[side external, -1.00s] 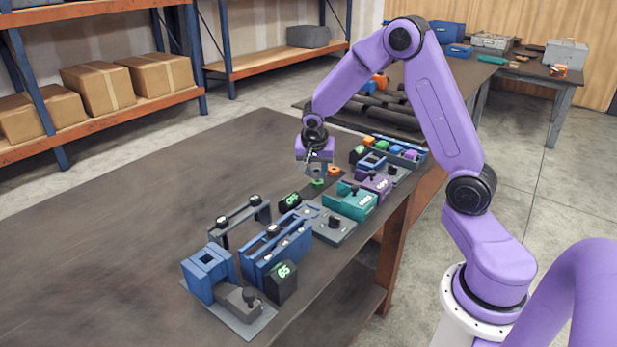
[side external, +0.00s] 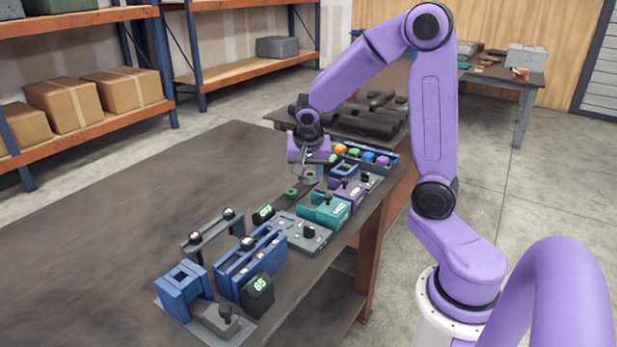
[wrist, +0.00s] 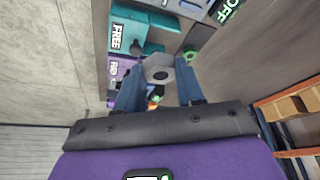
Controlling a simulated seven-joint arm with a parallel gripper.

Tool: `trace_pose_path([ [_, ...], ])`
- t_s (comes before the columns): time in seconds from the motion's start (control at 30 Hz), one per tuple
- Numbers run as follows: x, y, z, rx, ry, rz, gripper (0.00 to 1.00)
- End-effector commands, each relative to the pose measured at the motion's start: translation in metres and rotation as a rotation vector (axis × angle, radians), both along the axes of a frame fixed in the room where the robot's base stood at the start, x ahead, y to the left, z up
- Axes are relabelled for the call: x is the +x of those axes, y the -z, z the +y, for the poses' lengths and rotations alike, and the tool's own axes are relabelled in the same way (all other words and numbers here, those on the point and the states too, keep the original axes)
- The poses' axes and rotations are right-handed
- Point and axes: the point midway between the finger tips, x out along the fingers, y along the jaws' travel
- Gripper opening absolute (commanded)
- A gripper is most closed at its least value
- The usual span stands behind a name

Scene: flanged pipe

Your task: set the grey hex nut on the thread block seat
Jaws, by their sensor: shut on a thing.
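My gripper (side external: 305,167) hangs above the far part of the workbench. In the wrist view, its two blue fingers (wrist: 159,92) are shut on the grey hex nut (wrist: 158,70), which sits between the tips with its hole showing. The nut is too small to make out clearly in the side view. I cannot tell for certain which fixture is the thread block seat. A grey plate with a black knob (side external: 304,233) lies on the bench, nearer the camera than the gripper. No contact between the held nut and a fixture is visible.
A green nut (side external: 290,194) lies on the bench near the gripper. The teal block (side external: 325,209), purple block (side external: 346,193) and a tray of coloured parts (side external: 393,158) line the right edge. Blue fixtures (side external: 250,263) stand nearer. The bench's left side is clear.

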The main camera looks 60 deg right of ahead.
Motion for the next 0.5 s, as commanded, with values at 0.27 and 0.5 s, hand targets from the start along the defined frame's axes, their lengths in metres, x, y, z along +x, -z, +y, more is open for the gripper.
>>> trace_pose_path([
  [0.27,0.0004,-0.0066,0.0001,0.000,0.000,-0.001,0.05],
  [0.5,0.0027,-0.0041,0.0010,-0.001,-0.001,0.000,0.05],
])
